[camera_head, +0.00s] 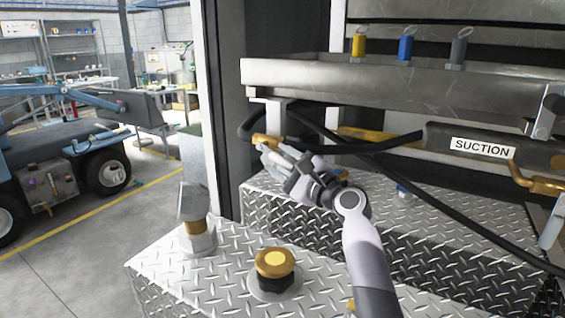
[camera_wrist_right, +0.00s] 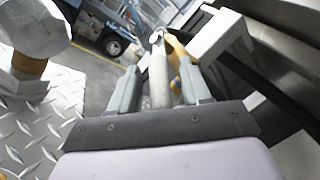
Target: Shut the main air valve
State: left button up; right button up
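The valve shows as a brass body (camera_head: 265,140) with a pale grey lever, under the metal trough at centre in the head view. In the right wrist view the brass part (camera_wrist_right: 179,52) lies beyond the lever (camera_wrist_right: 160,75), which points back toward my palm. My right gripper (camera_head: 279,163) is at the lever. In the wrist view the right gripper's (camera_wrist_right: 162,82) two fingers are apart, one on each side of the lever, with narrow gaps. I cannot tell whether either finger touches it. The gripper hides part of the valve in the head view. My left gripper is not in view.
A black hose (camera_head: 375,147) runs beside the valve. A pipe labelled SUCTION (camera_head: 483,147) is at right. A brass-topped cap (camera_head: 275,262) and a grey-headed post (camera_head: 196,205) stand on the diamond-plate deck. The metal trough (camera_head: 330,80) hangs above my gripper. Open floor is at left.

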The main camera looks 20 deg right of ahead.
jog(key=shift+s+d+p, duration=0.35)
jog(key=shift+s+p, duration=0.1)
jog(key=shift+s, duration=0.1)
jog(key=shift+p+v, duration=1.1)
jog(key=shift+v, duration=1.85)
jog(key=shift+f, duration=0.1)
